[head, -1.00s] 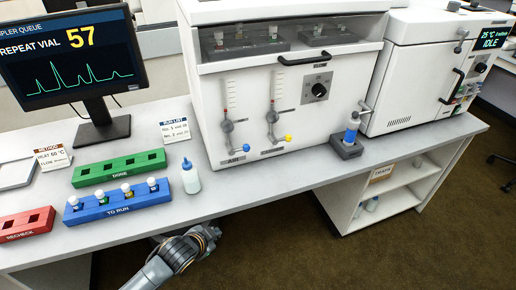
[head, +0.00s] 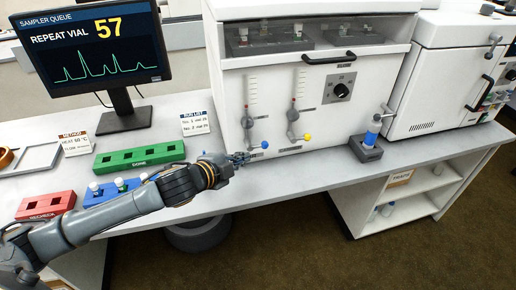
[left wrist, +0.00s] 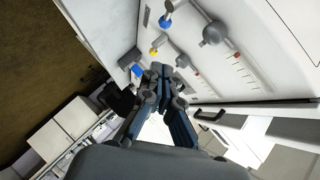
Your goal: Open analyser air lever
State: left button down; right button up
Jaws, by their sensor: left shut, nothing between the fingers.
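The analyser (head: 312,120) is the white cabinet with two flow tubes on its front. The left flow tube has a grey valve (head: 247,122) and a lever with a blue tip (head: 265,144) pointing right. The right one has a lever with a yellow tip (head: 307,137). My left gripper (head: 240,158) is just below and left of the blue tip, apart from it. In the left wrist view its fingers (left wrist: 160,76) are together and empty. The blue tip (left wrist: 167,22) and the yellow tip (left wrist: 153,51) lie beyond them. The air label is hidden or unreadable now.
A stand (head: 366,150) with a blue vial is at the analyser's right. The green rack (head: 139,156), red rack (head: 45,207) and partly covered blue rack (head: 119,190) lie left. My left arm crosses above the bench front. The monitor (head: 90,45) stands behind.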

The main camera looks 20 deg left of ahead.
pick_arm(q)
jog(key=shift+w, duration=0.1)
jog(key=p, duration=0.1)
send_near(264, 146)
jog(key=w+d, duration=0.2)
jog(key=d, duration=0.1)
jog(key=w+f, duration=0.1)
jog(key=w+a+f, duration=0.1)
jog(key=w, duration=0.1)
jog(key=shift+w+a+f, duration=0.2)
jog(key=shift+w+f, duration=0.2)
jog(key=shift+p, duration=0.3)
